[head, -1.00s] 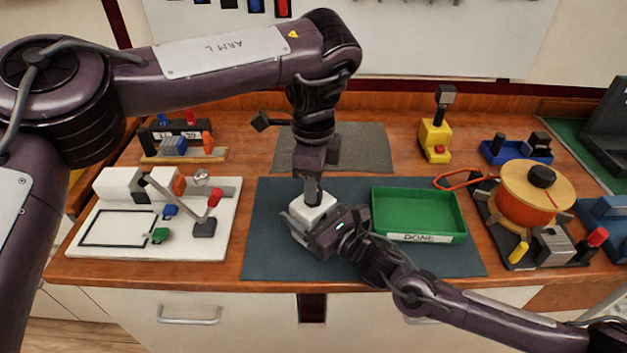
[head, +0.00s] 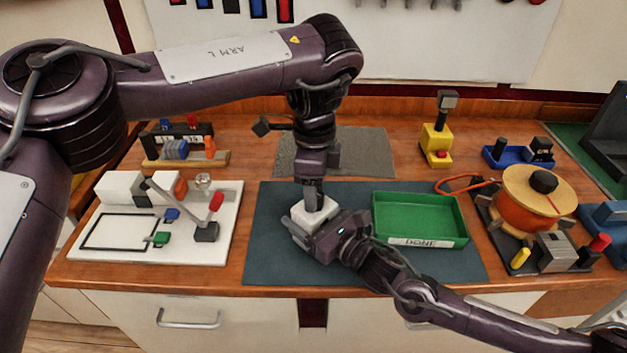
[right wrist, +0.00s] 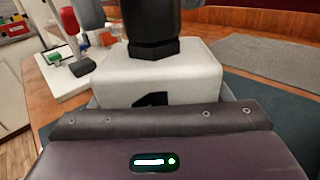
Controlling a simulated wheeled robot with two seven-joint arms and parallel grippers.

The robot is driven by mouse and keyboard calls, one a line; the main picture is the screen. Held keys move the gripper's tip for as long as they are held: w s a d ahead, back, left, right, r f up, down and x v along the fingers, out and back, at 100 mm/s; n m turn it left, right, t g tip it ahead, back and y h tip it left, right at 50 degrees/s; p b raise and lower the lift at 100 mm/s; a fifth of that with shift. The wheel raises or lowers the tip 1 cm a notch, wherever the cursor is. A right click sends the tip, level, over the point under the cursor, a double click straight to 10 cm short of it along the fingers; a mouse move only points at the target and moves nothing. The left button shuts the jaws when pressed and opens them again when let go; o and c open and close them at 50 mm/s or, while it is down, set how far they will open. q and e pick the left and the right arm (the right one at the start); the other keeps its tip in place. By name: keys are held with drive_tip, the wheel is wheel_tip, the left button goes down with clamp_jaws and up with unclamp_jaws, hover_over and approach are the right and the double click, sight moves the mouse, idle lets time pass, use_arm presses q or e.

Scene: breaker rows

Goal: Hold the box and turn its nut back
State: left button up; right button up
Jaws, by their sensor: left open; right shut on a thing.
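The white box (head: 309,217) stands on the dark blue-grey mat (head: 275,255), left of the green tray. My right gripper (head: 313,232) is shut on the box from the front right. In the right wrist view the box (right wrist: 190,75) fills the middle, with a dark mark on its near face. My left gripper (head: 313,203) points straight down onto the box top and is open. A black hexagonal piece, apparently the nut (right wrist: 153,48), sits on the box top directly under a dark upright part. Its contact with the left fingers cannot be made out.
The green tray (head: 420,242) marked DONE lies just right of the box. A white switch board (head: 100,250) stands to the left and an orange spool (head: 525,215) to the right.

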use_arm(q)
wheel_tip(320, 180, up, 12)
idle(0.5)
idle(0.3)
use_arm(e)
drive_tip(key=o, duration=1.4)
